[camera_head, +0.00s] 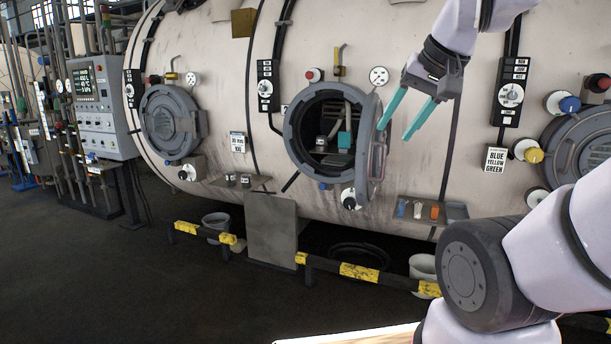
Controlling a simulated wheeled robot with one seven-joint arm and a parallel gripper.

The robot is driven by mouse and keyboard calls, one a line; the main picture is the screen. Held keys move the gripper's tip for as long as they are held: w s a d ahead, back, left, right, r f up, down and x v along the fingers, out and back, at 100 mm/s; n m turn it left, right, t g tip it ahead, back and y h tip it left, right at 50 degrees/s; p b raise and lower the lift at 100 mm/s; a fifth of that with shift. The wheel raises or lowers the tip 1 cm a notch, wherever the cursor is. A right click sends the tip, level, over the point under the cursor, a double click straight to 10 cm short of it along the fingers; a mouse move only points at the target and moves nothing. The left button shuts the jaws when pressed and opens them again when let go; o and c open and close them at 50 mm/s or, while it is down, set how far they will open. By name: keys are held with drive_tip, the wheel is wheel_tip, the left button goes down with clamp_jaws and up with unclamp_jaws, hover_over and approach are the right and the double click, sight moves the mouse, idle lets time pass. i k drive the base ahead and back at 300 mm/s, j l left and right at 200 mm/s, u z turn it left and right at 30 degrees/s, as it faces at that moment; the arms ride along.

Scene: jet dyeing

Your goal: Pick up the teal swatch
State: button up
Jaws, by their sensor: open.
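A small teal piece (344,140), which looks like the swatch, is inside the open round port (323,104) of the big pale vessel. It sits at the right part of the opening, beside a small metal jar (321,143). Its exact shape is too small to tell. My gripper (399,122) has two long teal fingers, spread apart and pointing down and left. Nothing is between them. It shows to the right of the port, over the right side of its swung-open door (375,150), apart from the teal piece.
A shelf (428,222) at right holds small blue, white and orange containers. Another shelf (240,184) at left holds small jars. A yellow-black barrier (358,272) runs low before the vessel, with buckets behind it. A control cabinet (100,105) stands left. Dark floor at front left is clear.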

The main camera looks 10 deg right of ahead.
sight(344, 136)
drive_tip(key=i+j+z, duration=0.25)
drive_tip(key=j, duration=0.15)
drive_tip(key=i+j+z, duration=0.1)
drive_tip(key=j+z, duration=0.3)
drive_tip(key=z, duration=0.3)
drive_tip(key=i+j+z, duration=0.15)
drive_tip(key=j+z, duration=0.3)
drive_tip(key=i+j+z, duration=0.1)
drive_tip(key=j+z, duration=0.15)
drive_tip(key=z, duration=0.2)
drive_tip(key=j+z, duration=0.55)
drive_tip(key=j, duration=0.45)
drive_tip(key=k+j, duration=0.1)
drive_tip(key=j, duration=0.45)
drive_tip(key=j+z, duration=0.15)
drive_tip(key=j, duration=0.4)
drive_tip(key=k+j, duration=0.15)
drive_tip(key=j, duration=0.4)
drive_tip(key=k+j+z, duration=0.15)
drive_tip(key=j, duration=0.4)
drive_tip(key=i, duration=0.5)
